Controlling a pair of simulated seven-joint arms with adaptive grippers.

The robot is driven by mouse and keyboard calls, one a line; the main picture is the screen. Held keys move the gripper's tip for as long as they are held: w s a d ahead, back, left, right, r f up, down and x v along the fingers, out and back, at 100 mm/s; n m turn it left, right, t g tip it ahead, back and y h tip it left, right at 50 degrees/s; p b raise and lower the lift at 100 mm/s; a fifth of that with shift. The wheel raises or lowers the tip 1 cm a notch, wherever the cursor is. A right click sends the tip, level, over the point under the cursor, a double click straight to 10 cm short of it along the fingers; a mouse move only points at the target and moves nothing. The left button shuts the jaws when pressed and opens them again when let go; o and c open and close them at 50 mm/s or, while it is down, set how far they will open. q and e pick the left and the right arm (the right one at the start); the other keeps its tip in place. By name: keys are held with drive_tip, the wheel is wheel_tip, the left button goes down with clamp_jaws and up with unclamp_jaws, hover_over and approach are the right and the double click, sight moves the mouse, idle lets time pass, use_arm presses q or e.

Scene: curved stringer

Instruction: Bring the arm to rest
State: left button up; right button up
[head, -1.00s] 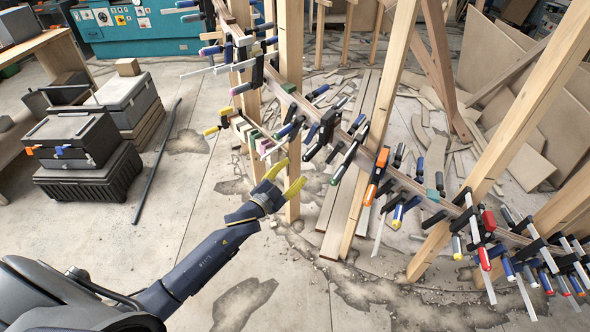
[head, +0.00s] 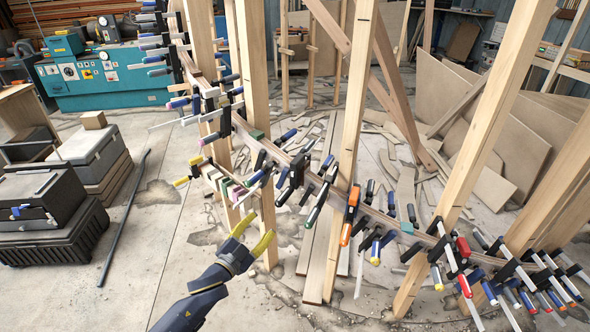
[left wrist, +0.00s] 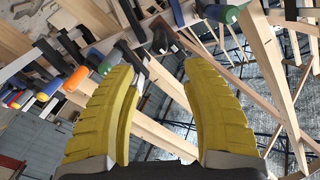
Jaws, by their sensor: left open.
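My left gripper (head: 254,235) has yellow fingers and stands open and empty in the lower middle of the head view, in front of a wooden post and below the curved stringer (head: 335,190). The stringer is a long bent strip lined with many clamps and held between upright posts. In the left wrist view my left gripper (left wrist: 165,95) has its fingers spread with nothing between them. Clamp handles (left wrist: 75,80) and wooden beams show beyond the fingertips. I cannot tell from these views how far the fingers are from the nearest clamp. My right gripper is not in view.
Black cases (head: 40,215) stand on the floor at the left, with a dark pipe (head: 122,215) beside them. A teal machine (head: 100,75) is at the back left. Leaning panels (head: 490,140) and wood scraps lie at the back right. The floor around my left forearm is clear.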

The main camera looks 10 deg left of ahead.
use_arm(q)
drive_tip(key=s+a+f+n+g+y, duration=0.1)
drive_tip(key=s+a+f+g, duration=0.15)
drive_tip(key=f, duration=0.75)
drive_tip(key=s+a+f+n+g+y, duration=0.1)
drive_tip(key=a+f, duration=0.2)
drive_tip(key=f, duration=0.6)
drive_tip(key=s+a+f+n+g+y, duration=0.1)
drive_tip(key=a+f+g+y, duration=0.1)
drive_tip(key=f, duration=0.8)
drive_tip(key=s+a+f+n+g, duration=0.1)
drive_tip(key=s+a+f+g, duration=0.15)
drive_tip(key=s+f, duration=0.9)
drive_tip(key=s+d+f+n+g+y, duration=0.1)
drive_tip(key=s+f+g, duration=0.1)
drive_tip(key=s+f, duration=0.7)
drive_tip(key=s+d+f+n+g, duration=0.1)
drive_tip(key=s+d+f+g, duration=0.15)
drive_tip(key=s+f, duration=0.7)
drive_tip(key=s+d+f+g, duration=0.1)
drive_tip(key=s+d, duration=0.2)
drive_tip(key=s, duration=0.7)
drive_tip(key=s+d+f+g, duration=0.2)
drive_tip(key=s+d, duration=0.1)
drive_tip(key=s, duration=0.8)
drive_tip(key=shift+h, duration=0.3)
drive_tip(key=shift+d+f+g, duration=0.1)
drive_tip(key=shift+g, duration=0.15)
